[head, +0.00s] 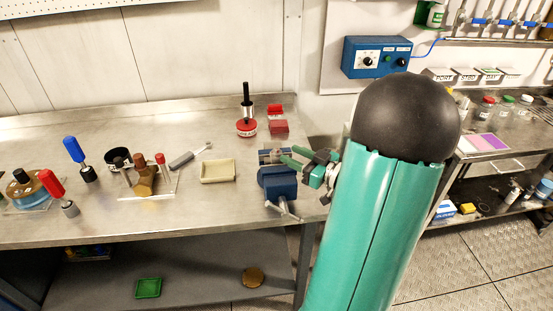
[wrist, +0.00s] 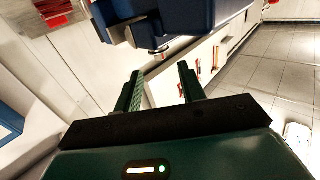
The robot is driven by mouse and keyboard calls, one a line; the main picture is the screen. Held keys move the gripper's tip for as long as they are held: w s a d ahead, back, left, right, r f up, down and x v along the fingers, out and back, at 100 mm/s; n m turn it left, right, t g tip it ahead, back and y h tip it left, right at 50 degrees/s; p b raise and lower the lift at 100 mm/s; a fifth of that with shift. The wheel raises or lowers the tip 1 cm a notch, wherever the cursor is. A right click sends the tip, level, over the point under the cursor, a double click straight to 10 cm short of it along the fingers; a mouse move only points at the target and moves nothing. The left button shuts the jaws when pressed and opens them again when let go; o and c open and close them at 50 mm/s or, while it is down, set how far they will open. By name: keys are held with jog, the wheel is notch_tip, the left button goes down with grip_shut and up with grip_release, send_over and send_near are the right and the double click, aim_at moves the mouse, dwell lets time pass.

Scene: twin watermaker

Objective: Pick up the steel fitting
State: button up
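A blue bench vise (head: 277,182) stands near the right end of the steel workbench, with grey jaws at its top. In the wrist view the vise (wrist: 190,15) fills the top, and a small shiny metal piece (wrist: 158,52) shows at its jaws. It may be the steel fitting, but I cannot tell for sure; in the head view it is not clearly made out. My gripper (wrist: 160,82) is open, its two green fingers apart with nothing between them. In the head view my gripper (head: 292,158) is right beside the vise jaws; contact cannot be told.
A cream tray (head: 218,171) sits left of the vise. Red boxes (head: 278,127) and a round red-based tool (head: 246,127) stand behind it. A blue control box (head: 377,56) is on the wall.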

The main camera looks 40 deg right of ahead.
aim_at(277, 148)
jog(key=w, duration=0.3)
jog(key=w+a, duration=0.1)
jog(key=w, duration=0.2)
jog(key=shift+w+a+f, duration=0.15)
jog(key=shift+f, duration=0.05)
grip_shut()
